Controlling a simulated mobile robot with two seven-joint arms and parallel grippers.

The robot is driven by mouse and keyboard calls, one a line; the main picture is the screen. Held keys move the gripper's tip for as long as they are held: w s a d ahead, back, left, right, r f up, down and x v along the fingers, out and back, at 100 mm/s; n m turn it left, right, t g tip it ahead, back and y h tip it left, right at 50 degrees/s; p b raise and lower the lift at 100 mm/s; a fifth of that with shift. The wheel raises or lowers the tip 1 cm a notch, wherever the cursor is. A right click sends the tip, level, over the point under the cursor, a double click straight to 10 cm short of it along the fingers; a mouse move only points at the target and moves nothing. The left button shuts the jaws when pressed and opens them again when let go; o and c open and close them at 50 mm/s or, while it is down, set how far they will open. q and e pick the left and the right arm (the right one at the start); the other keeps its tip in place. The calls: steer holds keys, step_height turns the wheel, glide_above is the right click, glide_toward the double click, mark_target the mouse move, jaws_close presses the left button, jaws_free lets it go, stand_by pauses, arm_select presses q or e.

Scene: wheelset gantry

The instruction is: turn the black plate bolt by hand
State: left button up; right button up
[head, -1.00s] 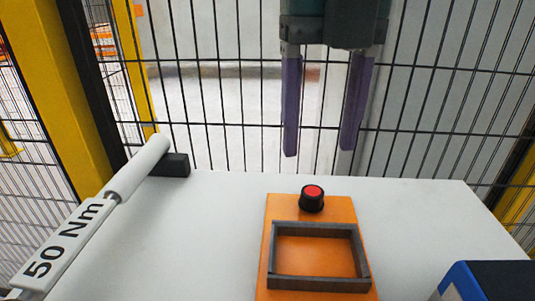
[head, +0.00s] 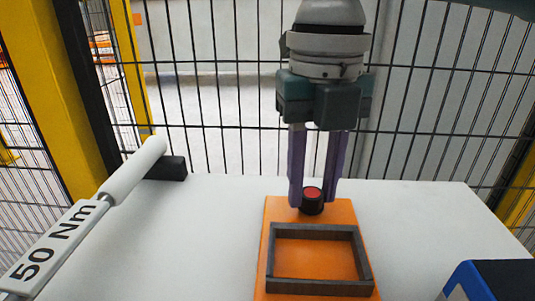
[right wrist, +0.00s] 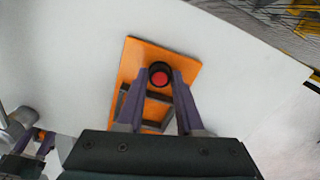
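The black plate bolt (head: 313,197), a round black knob with a red top, stands upright on the orange plate (head: 264,260). It also shows in the right wrist view (right wrist: 160,76). My right gripper (head: 313,204) points down over it, its purple fingers on the bolt's left and right sides. The gap between the fingertips (right wrist: 160,78) is about as wide as the bolt, and the fingers look closed on it. The contact faces are hidden. Part of what looks like my left gripper (right wrist: 38,145) shows at the lower left of the wrist view; its fingertips are unclear.
A dark rectangular frame (head: 274,262) lies on the plate in front of the bolt. A torque wrench marked 50 Nm (head: 50,245) lies at the left by a black block (head: 167,169). A blue box (head: 490,281) is at the lower right. Wire fencing (head: 430,110) stands behind the white table (head: 200,235).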

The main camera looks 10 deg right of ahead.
jaws_close()
